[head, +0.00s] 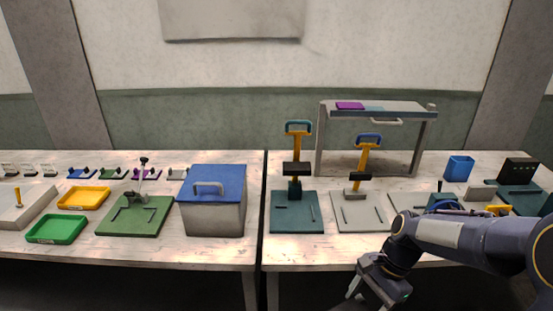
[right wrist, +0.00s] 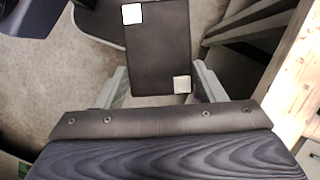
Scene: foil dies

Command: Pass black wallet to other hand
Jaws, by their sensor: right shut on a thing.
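The black wallet (right wrist: 155,50) shows in the right wrist view as a dark flat rectangle with two pale square patches at opposite corners. My right gripper (right wrist: 161,85) is shut on it, with one finger at each side of its near end. The wallet sticks out beyond the fingers, above the floor and left of a table edge. In the head view my right gripper (head: 366,289) is low in the picture, in front of the right table; its tips are near the frame's bottom and the wallet cannot be made out there. My left gripper is in neither view.
The right table (head: 310,242) holds two upright presses, a grey shelf stand (head: 322,150) and a blue bin (head: 459,167). The left table (head: 170,250) holds a blue-lidded box (head: 211,212), a green tray (head: 56,228) and a yellow tray (head: 84,198). A narrow gap parts the tables.

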